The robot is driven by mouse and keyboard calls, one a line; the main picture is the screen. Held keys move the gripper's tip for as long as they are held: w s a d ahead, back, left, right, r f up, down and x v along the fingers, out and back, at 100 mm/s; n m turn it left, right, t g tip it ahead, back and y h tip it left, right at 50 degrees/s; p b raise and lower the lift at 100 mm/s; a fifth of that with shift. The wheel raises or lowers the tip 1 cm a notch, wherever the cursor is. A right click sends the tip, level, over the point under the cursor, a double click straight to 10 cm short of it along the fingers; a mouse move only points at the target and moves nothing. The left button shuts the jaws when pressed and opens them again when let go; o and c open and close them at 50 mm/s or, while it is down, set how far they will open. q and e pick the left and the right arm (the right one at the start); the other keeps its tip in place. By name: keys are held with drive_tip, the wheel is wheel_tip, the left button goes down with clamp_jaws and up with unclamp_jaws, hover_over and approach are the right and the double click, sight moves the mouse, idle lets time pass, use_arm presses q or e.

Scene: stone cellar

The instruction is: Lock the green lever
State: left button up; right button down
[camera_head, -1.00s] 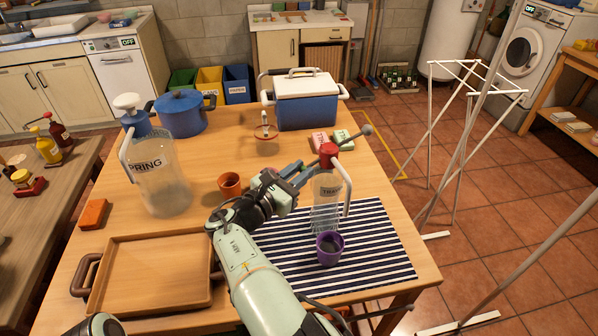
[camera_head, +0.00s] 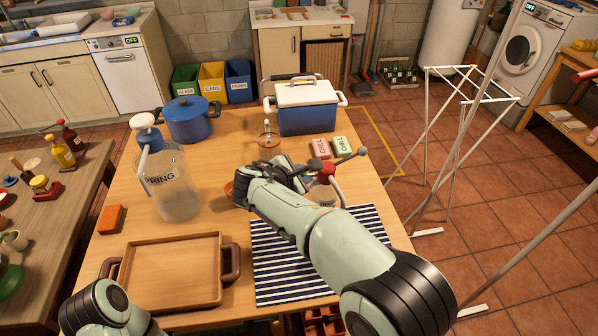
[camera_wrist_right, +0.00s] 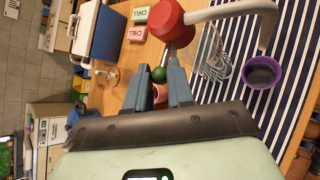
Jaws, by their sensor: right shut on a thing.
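The green lever's ball end (camera_wrist_right: 159,74) shows between the fingertips of my right gripper (camera_wrist_right: 162,80) in the right wrist view. A thin metal rod runs from near it to the red cap (camera_wrist_right: 172,19) of a clear ribbed bottle with a white handle. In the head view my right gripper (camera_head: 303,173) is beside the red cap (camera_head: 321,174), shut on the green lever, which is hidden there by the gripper. A grey ball (camera_head: 362,152) ends the rod on the far side of the cap. My left gripper is out of view.
A large clear jug (camera_head: 178,195) stands on the left, a wooden tray (camera_head: 225,244) in front. A blue cooler (camera_head: 306,119) and two CHILL blocks (camera_head: 342,147) lie behind. A purple cup (camera_wrist_right: 263,72) stands on the striped mat (camera_head: 277,278), close to the bottle.

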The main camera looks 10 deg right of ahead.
drive_tip(key=shift+w+d+r+m+y+p, duration=0.1)
drive_tip(key=shift+d+r+m+y+p, duration=0.35)
drive_tip(key=shift+r+y, duration=0.35)
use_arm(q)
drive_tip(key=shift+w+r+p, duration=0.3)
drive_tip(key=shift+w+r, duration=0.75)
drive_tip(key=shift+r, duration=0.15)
use_arm(e)
drive_tip(key=shift+d+g+y, duration=0.1)
drive_tip(key=shift+g+y, duration=0.2)
drive_tip(key=shift+y, duration=0.3)
drive_tip(key=shift+f, duration=0.1)
drive_tip(key=c, duration=1)
unclamp_jaws()
drive_tip(key=v, duration=1.3)
